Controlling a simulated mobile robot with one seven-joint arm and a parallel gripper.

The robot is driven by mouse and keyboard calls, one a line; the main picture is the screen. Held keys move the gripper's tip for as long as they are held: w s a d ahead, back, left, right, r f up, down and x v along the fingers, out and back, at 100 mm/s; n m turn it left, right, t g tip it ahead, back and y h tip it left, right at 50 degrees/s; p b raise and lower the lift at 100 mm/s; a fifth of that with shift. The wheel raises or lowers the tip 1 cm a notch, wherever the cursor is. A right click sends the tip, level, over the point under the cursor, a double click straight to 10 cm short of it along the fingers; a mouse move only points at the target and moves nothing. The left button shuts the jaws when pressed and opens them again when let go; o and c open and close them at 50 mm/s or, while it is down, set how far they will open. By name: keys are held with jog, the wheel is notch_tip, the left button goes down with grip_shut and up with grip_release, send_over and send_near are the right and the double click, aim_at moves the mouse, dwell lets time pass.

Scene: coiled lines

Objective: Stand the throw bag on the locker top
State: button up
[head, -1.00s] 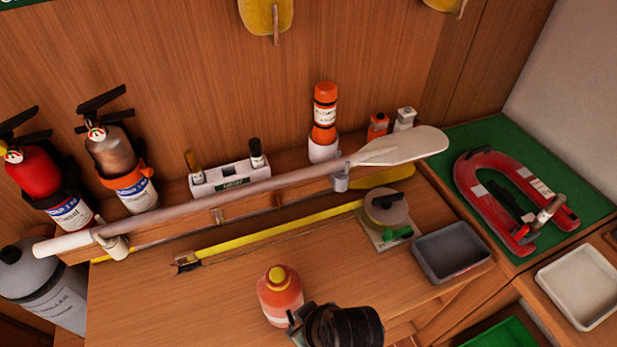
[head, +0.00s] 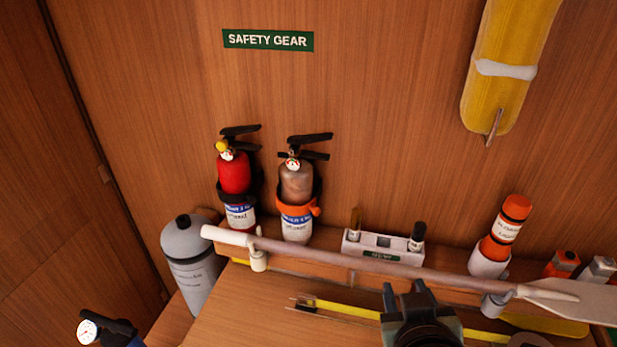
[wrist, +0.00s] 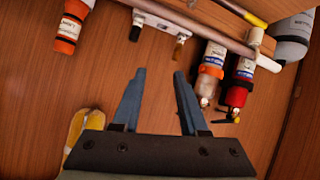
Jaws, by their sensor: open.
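My gripper (head: 410,293) is at the bottom of the head view, above the wooden locker top (head: 235,318). In the wrist view its two blue-grey fingers (wrist: 159,78) stand apart with nothing between them. No throw bag can be made out for certain now. A yellow padded item with a white band (head: 500,70) hangs on the wall at upper right; I cannot tell if it is the bag. Part of a yellow item also shows at the wrist view's lower left (wrist: 84,128). My gripper hides part of the locker top.
A long paddle (head: 375,268) lies across holders along the back. Behind it stand a red extinguisher (head: 234,175), a brownish one (head: 296,185), a white pen rack (head: 383,247) and an orange canister (head: 505,230). A grey tank (head: 193,270) stands left. Bare wood is free at front left.

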jog(key=w+a+r+t, duration=0.1)
jog(key=a+r+t, duration=0.2)
jog(key=r, duration=0.6)
jog(key=w+a+r+t, duration=0.1)
jog(key=a+r+t, duration=0.15)
jog(key=r, duration=0.55)
jog(key=w+a+r+t, duration=0.1)
jog(key=a+r+t, duration=0.15)
jog(key=r, duration=0.65)
jog(key=s+a+r+t+y, duration=0.1)
jog(key=s+a+r+t, duration=0.2)
jog(key=r, duration=0.5)
jog(key=s+a+r+t+y, duration=0.1)
jog(key=s+a+r+t, duration=0.2)
jog(key=r, duration=0.5)
jog(key=shift+s+a+r+t, duration=0.15)
jog(key=shift+s+r+t, duration=0.15)
jog(key=shift+s+t, duration=0.75)
jog(key=shift+s, duration=0.15)
notch_tip(320, 180, down, 6)
jog(key=b, duration=0.5)
jog(key=shift+r, duration=0.25)
